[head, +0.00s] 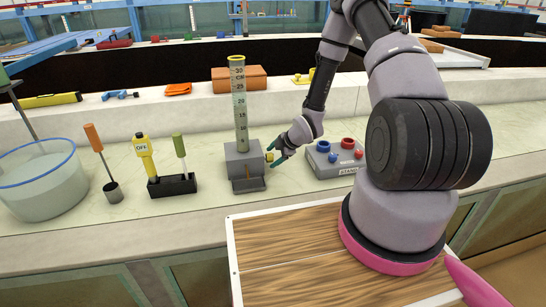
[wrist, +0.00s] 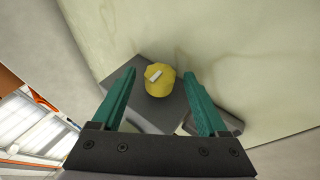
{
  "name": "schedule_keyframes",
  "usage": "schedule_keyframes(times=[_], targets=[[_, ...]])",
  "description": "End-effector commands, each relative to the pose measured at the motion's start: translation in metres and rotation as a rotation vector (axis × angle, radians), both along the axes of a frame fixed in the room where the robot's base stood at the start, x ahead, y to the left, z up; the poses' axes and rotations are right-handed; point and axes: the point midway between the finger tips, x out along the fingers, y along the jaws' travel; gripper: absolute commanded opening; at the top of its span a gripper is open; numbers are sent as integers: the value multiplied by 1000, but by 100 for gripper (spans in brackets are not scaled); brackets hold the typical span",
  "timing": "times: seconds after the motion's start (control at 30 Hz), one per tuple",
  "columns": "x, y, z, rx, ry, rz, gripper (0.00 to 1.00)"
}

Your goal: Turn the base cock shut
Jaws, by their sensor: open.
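The base cock is a yellow knob (head: 269,157) on the right side of a grey block (head: 243,170) that carries an upright graduated tube (head: 239,105). In the wrist view the yellow knob (wrist: 159,81) shows a small pale bar mark on its face, set at a slant. My gripper (head: 278,157) is just right of the knob, with teal fingers. In the wrist view the open fingers (wrist: 158,100) stand to either side of the knob, with gaps on both sides.
A grey box with red and blue sockets (head: 337,158) stands close right of my gripper. Left are a rack with a yellow-handled tool (head: 145,157), a green-handled tool (head: 179,152), an orange-handled tool (head: 98,150) and a clear basin (head: 42,185). The counter front is clear.

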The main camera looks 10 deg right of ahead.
Motion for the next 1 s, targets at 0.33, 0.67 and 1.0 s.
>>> schedule_keyframes(times=[0.33,0.67,1.0], targets=[[1,1,-2,1,0,-1,57],[1,0,-1,1,5,-1,0],[5,-1,0,-1,129,-3,0]])
